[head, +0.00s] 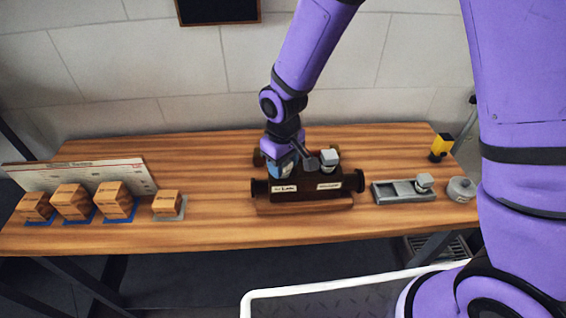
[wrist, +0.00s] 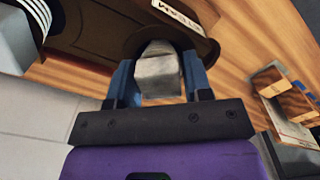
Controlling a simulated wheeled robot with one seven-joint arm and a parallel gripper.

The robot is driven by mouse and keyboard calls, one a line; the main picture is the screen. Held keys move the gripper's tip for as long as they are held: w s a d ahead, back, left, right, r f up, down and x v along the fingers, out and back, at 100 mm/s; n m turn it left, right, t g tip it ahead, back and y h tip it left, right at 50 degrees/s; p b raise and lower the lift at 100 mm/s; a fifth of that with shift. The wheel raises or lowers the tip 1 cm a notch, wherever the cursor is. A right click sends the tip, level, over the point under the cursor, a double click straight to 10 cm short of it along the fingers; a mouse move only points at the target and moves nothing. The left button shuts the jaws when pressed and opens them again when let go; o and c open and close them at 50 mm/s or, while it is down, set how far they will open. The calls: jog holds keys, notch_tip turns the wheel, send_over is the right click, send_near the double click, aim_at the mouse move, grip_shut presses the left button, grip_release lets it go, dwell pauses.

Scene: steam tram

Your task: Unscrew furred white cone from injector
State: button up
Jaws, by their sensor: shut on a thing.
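The injector (head: 305,189) is a dark brown body with flanged ends, lying across the middle of the wooden bench. It also fills the upper part of the wrist view (wrist: 90,35). My gripper (wrist: 158,85) points down over its left part, with blue fingers shut on a furred white cone (wrist: 158,68). The cone looks pale grey and blocky, and its upper end meets a round dark opening of the injector. I cannot tell how far it is screwed in. In the head view my gripper (head: 284,168) hides the cone. A second grey-white fitting (head: 329,158) stands on the injector to the right.
A grey tray (head: 390,193) with a grey fitting (head: 424,182) on it lies right of the injector, beside a round grey tin (head: 461,189). A yellow-black object (head: 440,147) stands behind. Several wooden blocks (head: 72,201) and a printed board (head: 90,175) are left. Bench between is clear.

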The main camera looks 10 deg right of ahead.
jog(key=n, duration=0.4)
dwell(0.3)
jog(key=shift+n, duration=0.6)
jog(key=shift+r, duration=3.75)
